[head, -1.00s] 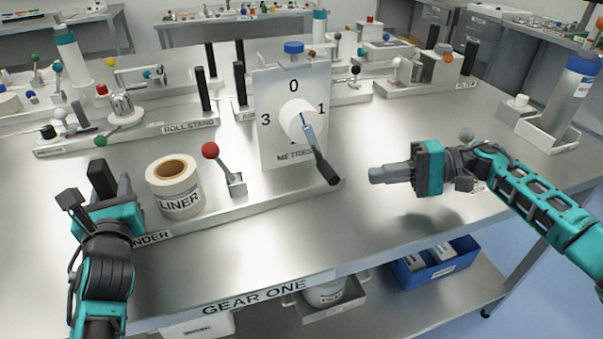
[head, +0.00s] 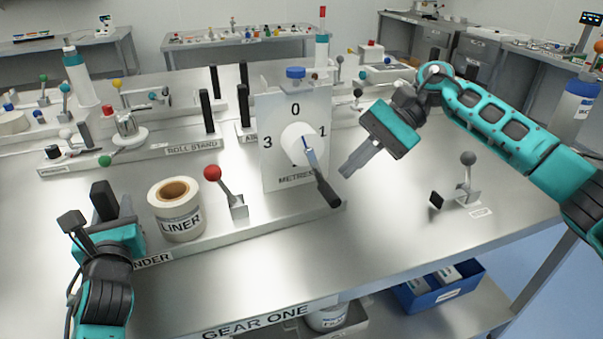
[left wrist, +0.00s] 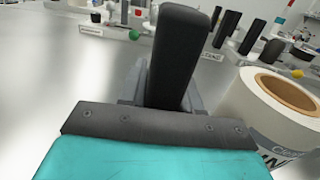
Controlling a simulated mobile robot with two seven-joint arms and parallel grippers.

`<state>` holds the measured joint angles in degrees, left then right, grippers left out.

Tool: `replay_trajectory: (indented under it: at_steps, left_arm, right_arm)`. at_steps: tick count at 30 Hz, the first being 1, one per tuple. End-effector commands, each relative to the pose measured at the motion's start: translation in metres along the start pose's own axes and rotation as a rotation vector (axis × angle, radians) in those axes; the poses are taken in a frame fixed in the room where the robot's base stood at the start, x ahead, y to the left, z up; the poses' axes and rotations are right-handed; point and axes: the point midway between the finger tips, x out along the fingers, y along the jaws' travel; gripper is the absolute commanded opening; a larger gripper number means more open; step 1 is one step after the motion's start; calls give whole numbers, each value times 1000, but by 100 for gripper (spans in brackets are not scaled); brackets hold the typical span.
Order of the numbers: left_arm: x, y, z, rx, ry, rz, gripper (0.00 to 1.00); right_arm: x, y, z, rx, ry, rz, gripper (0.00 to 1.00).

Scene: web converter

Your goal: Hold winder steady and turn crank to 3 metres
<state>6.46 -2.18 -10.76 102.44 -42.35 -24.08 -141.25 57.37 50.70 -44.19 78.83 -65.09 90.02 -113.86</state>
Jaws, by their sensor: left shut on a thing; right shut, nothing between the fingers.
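The winder's base (head: 222,229) lies along the table's front, its label partly hidden. It carries a white liner roll (head: 178,222), a red-knobbed lever (head: 226,188) and an upright dial plate (head: 275,165) marked 0, 1, 3 and METRES. The crank (head: 320,180) slants from the white hub down to the right, its black handle (head: 328,193) lowest. My left gripper (head: 108,215) is shut on the black post (head: 103,197) at the winder's left end; the post also shows in the left wrist view (left wrist: 178,55). My right gripper (head: 350,168) is shut and empty, right of the crank, apart from it.
A grey-knobbed lever (head: 467,175) and a small black block (head: 436,200) stand to the right. The roll stand (head: 190,149) and other fixtures are behind the winder. A blue bin (head: 440,290) is on the lower shelf. The table's front right is clear.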

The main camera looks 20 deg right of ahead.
Motion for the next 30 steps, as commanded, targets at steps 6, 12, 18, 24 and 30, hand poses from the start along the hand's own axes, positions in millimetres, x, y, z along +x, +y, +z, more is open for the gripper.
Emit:
replay_trajectory:
  at_steps: [6,12,18,24,30]
  left_arm:
    - [-1,6,-12,7,28,15,0]
    - [-1,6,-12,7,27,15,0]
    - [-1,6,-12,7,27,15,0]
    - [-1,6,-12,7,27,15,0]
    - [-1,6,-12,7,27,15,0]
  right_arm:
    - [-20,-17,7,239,197,180,0]
    - [-51,-27,10,479,439,261,0]
    - [-78,-32,13,650,625,266,0]
    - [-86,-31,12,714,692,260,0]
    - [-65,-18,-1,718,694,262,0]
